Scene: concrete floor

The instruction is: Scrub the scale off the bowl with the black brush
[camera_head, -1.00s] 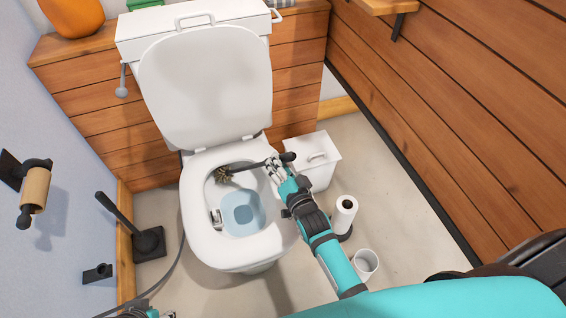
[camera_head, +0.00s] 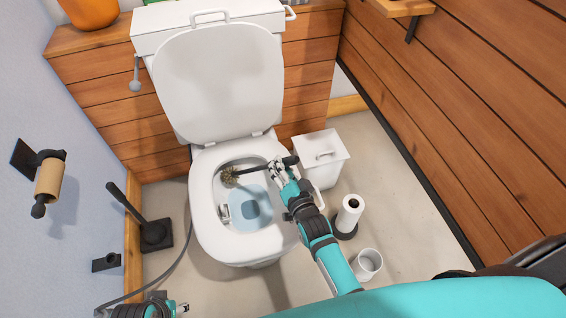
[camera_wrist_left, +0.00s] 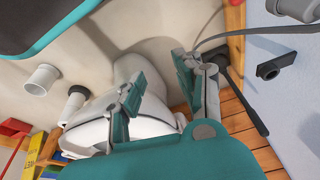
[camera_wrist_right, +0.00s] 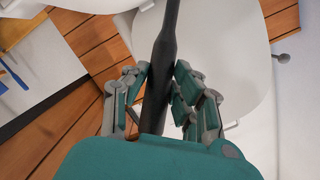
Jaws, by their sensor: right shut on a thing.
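The handle also runs between the fingers in the right wrist view (camera_wrist_right: 162,75). The bristle head is over the bowl's back left inner wall; I cannot tell whether it touches. No scale can be made out on the bowl. My left gripper (camera_wrist_left: 165,90) has its fingers spread and empty; only part of it shows at the head view's bottom left.
A grey-white fixture (camera_head: 223,212) sits inside the bowl's left rim. The seat lid (camera_head: 220,80) is up. A black holder with a handle (camera_head: 155,233) stands left, and a white bin (camera_head: 322,165) right. A paper roll (camera_head: 349,212) and white cup (camera_head: 367,263) stand on the floor.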

